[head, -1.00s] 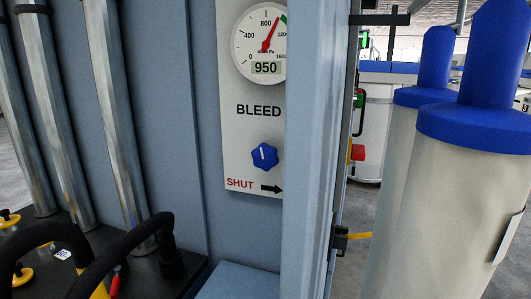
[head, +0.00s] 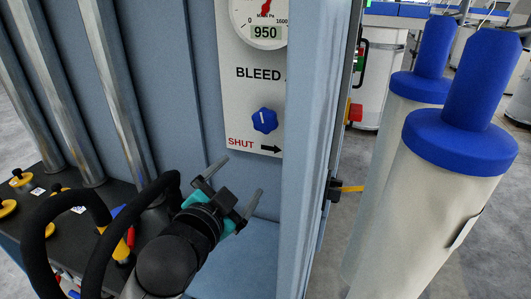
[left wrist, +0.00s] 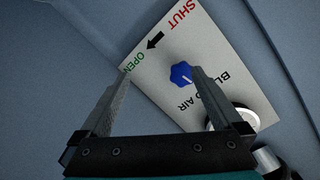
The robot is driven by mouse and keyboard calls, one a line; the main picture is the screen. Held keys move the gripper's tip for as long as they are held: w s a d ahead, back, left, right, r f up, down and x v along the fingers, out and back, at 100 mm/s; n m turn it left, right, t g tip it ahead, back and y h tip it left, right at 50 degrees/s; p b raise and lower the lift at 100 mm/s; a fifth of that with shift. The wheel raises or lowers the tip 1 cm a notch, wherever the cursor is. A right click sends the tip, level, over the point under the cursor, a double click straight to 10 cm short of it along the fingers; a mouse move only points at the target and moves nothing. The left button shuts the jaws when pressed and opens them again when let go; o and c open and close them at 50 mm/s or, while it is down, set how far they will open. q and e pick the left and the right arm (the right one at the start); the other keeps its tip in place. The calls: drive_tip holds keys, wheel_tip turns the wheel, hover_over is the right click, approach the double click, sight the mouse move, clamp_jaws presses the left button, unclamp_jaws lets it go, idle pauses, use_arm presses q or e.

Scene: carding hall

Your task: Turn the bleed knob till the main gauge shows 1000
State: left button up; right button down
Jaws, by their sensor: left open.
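The blue bleed knob (head: 265,121) sits on a pale panel (head: 236,100) below the word BLEED and above a red SHUT label with an arrow. The main gauge (head: 262,22) is above it, cut by the top edge; its digital readout shows 950. My left gripper (head: 242,176) is open and empty, below the knob and apart from it. In the left wrist view the knob (left wrist: 181,73) appears beyond the fingers, near the right one, and a green OPEN label shows by the left fingertip. My right gripper is not in view.
A blue-grey cabinet edge (head: 312,110) stands just right of the panel and hides its right side. Metal pipes (head: 122,90) and black hoses (head: 38,235) are at left. White cylinders with blue tops (head: 460,150) stand at right.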

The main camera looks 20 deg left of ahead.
sight(264, 123)
use_arm(q)
wheel_tip(264, 123, up, 6)
drive_tip(key=w+m+t, duration=0.1)
drive_tip(key=t, duration=0.1)
drive_tip(key=w, duration=1)
drive_tip(key=w+p, duration=0.1)
drive_tip(key=w, duration=0.3)
drive_tip(key=shift+w+d+f, duration=0.3)
drive_tip(key=shift+w+d, duration=0.1)
drive_tip(key=shift+c, duration=0.2)
drive_tip(key=c, duration=1.3)
drive_tip(key=n+p, duration=0.2)
drive_tip(key=p, duration=0.1)
drive_tip(key=shift+r+n, duration=0.15)
drive_tip(key=shift+n, duration=0.15)
drive_tip(key=n+p, duration=0.1)
drive_tip(key=n, duration=0.1)
drive_tip(key=shift+a+n+p, duration=0.1)
drive_tip(key=shift+n+p, duration=0.2)
drive_tip(key=shift+p, duration=0.1)
drive_tip(key=shift+f, duration=0.2)
